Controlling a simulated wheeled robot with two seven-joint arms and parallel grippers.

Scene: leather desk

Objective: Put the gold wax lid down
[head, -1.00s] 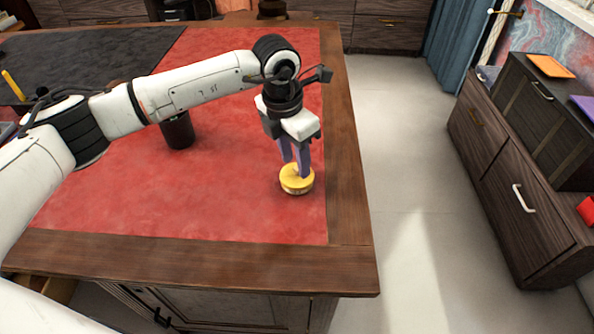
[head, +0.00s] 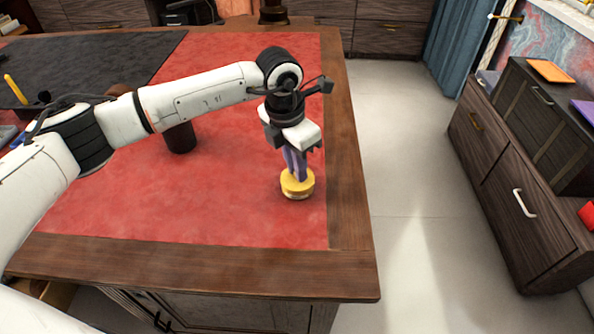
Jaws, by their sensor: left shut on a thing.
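The gold wax lid (head: 297,187) is a round yellow-gold disc near the right edge of the red leather desk top (head: 220,205). A pale, whitish rim shows under its front edge; I cannot tell what that part is. My left gripper (head: 297,175) points down from above with its purple-grey fingers close together, shut on the lid's top. I cannot tell whether the lid's underside touches the desk. My right gripper is not in view.
A dark cylinder (head: 180,137) stands on the red leather behind my left forearm. A black mat (head: 110,55) covers the far left. The wooden desk border (head: 348,190) lies just right of the lid. Red leather around the lid is clear.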

